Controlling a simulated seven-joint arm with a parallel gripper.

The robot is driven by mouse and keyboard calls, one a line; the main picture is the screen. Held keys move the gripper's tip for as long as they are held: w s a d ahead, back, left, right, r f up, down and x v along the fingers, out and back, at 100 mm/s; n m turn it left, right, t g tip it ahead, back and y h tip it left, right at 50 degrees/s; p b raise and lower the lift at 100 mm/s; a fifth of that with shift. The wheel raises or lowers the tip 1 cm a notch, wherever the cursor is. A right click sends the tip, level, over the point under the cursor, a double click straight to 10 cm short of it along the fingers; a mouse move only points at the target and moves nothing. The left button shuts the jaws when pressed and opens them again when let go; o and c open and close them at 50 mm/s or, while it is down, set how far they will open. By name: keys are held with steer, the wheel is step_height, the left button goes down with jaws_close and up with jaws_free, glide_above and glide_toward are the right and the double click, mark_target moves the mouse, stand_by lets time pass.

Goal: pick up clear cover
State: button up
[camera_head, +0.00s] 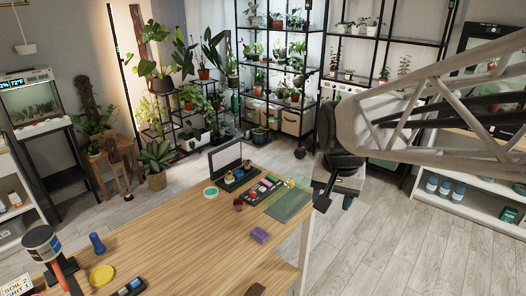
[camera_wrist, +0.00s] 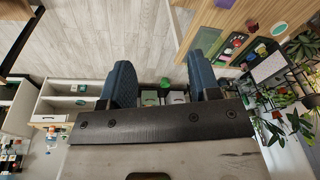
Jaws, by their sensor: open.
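I cannot make out the clear cover for sure. A see-through yellowish shape (camera_head: 302,182) at the far right corner of the wooden table (camera_head: 165,235) may be it. It stands by a green mat (camera_head: 290,207), and its outline is faint. My gripper's two blue fingers show in the wrist view (camera_wrist: 162,85), wide apart with nothing between them. They are over the floor, beside the table, which is in the upper right of that view. In the head view my arm comes in from the right, and the black end near the table corner (camera_head: 322,198) seems to be my gripper.
A dark tray (camera_head: 262,188) of small colored items lies beside the mat. An upright framed panel (camera_head: 225,157) stands behind it. The table's middle is mostly clear.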

steer(key=w+f+m, duration=0.1)
steer(key=w+m, duration=0.2)
steer(key=w, duration=0.8)
steer(key=m+g, duration=0.2)
steer(key=m, duration=0.8)
glide_above(292, 181)
steer(key=s, duration=0.1)
step_height(292, 181, down, 17)
steer(key=shift+w+f, duration=0.35)
steer(key=shift+f, duration=0.05)
steer(key=shift+f, duration=1.3)
steer(key=shift+w+a+f, duration=0.1)
steer(key=shift+f, duration=2.45)
